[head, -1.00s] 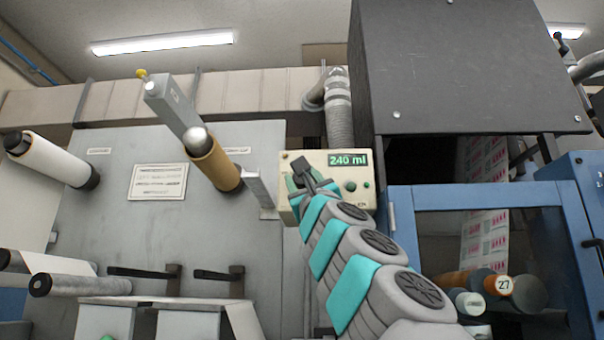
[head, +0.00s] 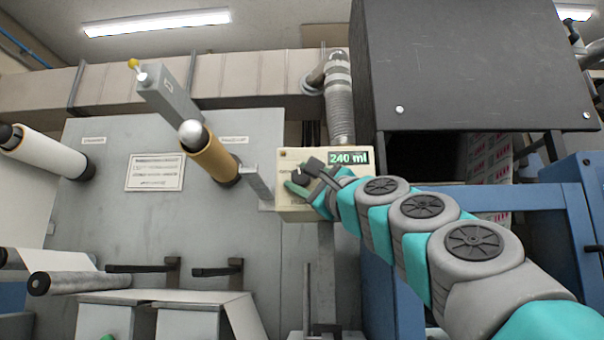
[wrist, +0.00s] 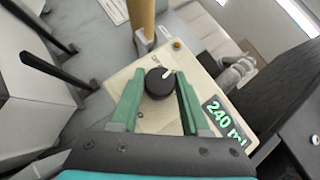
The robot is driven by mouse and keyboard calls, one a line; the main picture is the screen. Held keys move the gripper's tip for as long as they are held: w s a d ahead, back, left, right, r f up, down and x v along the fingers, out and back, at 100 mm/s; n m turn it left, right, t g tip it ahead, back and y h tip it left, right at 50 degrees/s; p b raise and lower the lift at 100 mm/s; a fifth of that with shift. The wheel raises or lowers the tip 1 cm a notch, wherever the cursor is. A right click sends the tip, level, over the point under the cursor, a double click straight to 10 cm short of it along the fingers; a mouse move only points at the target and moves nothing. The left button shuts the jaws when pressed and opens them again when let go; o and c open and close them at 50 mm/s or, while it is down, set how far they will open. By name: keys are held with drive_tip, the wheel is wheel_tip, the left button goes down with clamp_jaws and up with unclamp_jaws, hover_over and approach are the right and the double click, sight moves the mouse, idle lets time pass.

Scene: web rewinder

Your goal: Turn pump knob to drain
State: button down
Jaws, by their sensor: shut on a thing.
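The pump box (head: 292,212) is cream-coloured and stands at the centre of the head view. Its green display (head: 348,158) reads 240 ml; the display also shows in the wrist view (wrist: 224,121). The black round knob (wrist: 158,83) has a white pointer mark toward the upper right in the wrist view. In the head view the knob (head: 300,179) is partly covered by my gripper. My gripper (wrist: 160,82) has its green fingers on either side of the knob and is shut on it. The printed labels around the knob are too small or hidden to read.
An orange-brown roller (head: 213,161) juts out just left of the pump box, with a grey bracket (head: 256,186) beside it. A dark machine hood (head: 470,65) and blue frame (head: 480,198) stand to the right. A ribbed hose (head: 339,105) runs above the box.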

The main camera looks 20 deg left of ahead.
drive_tip(key=shift+n+g, duration=0.9)
drive_tip(key=shift+n, duration=0.2)
drive_tip(key=shift+c, duration=1.9)
unclamp_jaws()
drive_tip(key=b+v, duration=0.2)
drive_tip(key=v, duration=0.5)
drive_tip(key=shift+s+d, duration=0.25)
drive_tip(key=shift+d, duration=0.05)
